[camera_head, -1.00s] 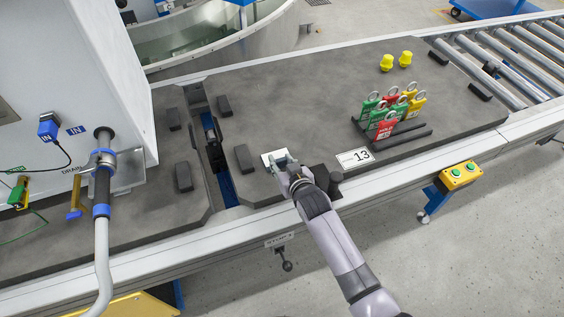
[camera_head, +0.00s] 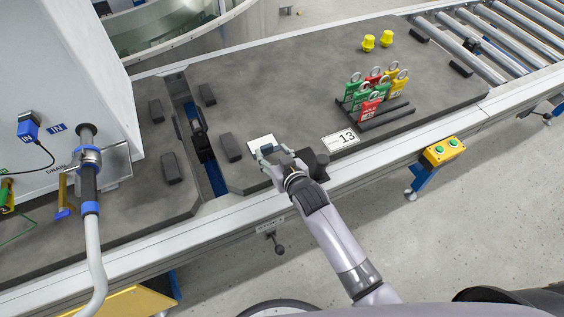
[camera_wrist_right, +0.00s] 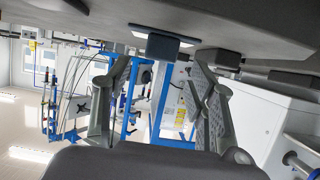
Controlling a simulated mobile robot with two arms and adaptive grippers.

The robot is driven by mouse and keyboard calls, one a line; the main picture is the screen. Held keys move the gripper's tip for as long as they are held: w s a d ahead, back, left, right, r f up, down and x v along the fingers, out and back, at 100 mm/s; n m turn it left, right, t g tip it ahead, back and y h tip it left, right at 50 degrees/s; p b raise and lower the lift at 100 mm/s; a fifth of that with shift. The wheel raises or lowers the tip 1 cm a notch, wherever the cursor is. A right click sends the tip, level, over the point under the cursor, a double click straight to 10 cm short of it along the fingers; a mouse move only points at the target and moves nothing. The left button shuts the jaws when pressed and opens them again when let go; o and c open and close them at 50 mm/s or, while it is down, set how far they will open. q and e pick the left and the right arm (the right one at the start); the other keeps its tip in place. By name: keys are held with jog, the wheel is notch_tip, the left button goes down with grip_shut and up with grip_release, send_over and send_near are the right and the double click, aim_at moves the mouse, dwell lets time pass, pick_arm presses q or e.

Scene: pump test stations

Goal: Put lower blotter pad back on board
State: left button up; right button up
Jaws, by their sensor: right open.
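A white square pad (camera_head: 262,144), which looks like the blotter pad, lies flat on the dark grey board (camera_head: 290,95) near its front left corner. My right gripper (camera_head: 272,152) is open and empty at the pad's near side, low over the board. In the head view its fingertips are close to the pad's near edge; I cannot tell whether they touch it. In the right wrist view the open fingers (camera_wrist_right: 158,75) stand apart with nothing between them. A pale strip at the board's underside edge may be the pad. My left gripper is not in view.
A dark block (camera_head: 230,148) sits left of the pad, and another (camera_head: 315,162) right of the gripper. A slot (camera_head: 200,140) divides the boards at left.

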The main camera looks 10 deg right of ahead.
jog(key=v, duration=0.8)
jog(key=shift+p, duration=0.35)
